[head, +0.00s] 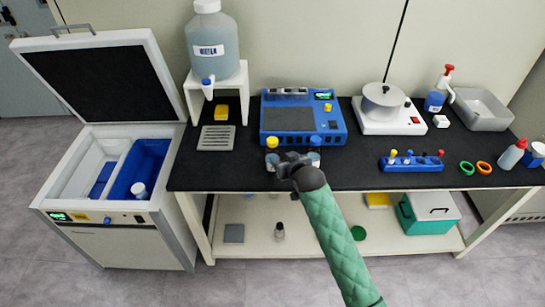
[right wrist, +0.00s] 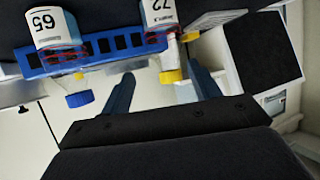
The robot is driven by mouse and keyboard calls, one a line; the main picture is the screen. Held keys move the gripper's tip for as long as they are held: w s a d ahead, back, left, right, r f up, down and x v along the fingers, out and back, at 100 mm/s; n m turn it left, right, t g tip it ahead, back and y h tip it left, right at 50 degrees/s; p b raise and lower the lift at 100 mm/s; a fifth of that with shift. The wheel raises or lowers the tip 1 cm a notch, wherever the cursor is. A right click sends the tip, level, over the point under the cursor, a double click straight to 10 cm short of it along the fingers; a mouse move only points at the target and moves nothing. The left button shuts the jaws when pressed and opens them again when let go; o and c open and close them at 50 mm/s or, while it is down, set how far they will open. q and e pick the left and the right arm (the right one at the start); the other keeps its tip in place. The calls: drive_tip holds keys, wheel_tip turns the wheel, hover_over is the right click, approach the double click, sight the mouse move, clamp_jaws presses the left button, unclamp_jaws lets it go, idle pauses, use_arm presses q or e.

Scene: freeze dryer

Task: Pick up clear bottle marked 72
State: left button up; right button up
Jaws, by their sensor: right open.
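The clear bottle marked 72 (right wrist: 160,14) stands at the front of the black bench, by the blue device. In the right wrist view it appears upside down at the top, its yellow cap (right wrist: 172,76) between the lines of my fingers. In the head view the yellow-capped bottle (head: 272,158) is just left of my right gripper (head: 287,165). A similar bottle marked 65 (right wrist: 52,27), with a blue cap, stands beside it. My right gripper (right wrist: 164,82) is open and empty, its fingers apart, with no clear contact. My left gripper is out of view.
The blue device (head: 290,118) stands behind the bottles. A blue tube rack (head: 411,164) is to the right. The open freeze dryer (head: 110,185) is at the left. A white stand (head: 240,90) holds a large jug (head: 212,45). The bench front edge lies below my gripper.

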sight(274, 146)
drive_tip(key=shift+w+a+r, duration=0.2)
drive_tip(key=shift+w+r, duration=0.2)
drive_tip(key=shift+r, duration=0.15)
drive_tip(key=shift+w+a+r, duration=0.2)
drive_tip(key=shift+w+r, duration=0.15)
drive_tip(key=shift+r, duration=0.15)
drive_tip(key=shift+w+a, duration=0.15)
drive_tip(key=shift+w, duration=0.1)
drive_tip(key=shift+p+x, duration=0.65)
drive_tip(key=shift+x, duration=0.4)
drive_tip(key=p+x, duration=0.1)
drive_tip(key=x, duration=0.1)
drive_tip(key=p+x, duration=0.2)
drive_tip(key=shift+w+a, duration=0.1)
drive_tip(key=shift+a, duration=0.3)
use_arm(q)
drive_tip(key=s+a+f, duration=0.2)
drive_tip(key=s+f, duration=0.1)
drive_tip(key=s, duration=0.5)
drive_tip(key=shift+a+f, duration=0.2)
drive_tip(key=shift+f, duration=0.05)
use_arm(e)
drive_tip(key=shift+w+f, duration=0.2)
clamp_jaws()
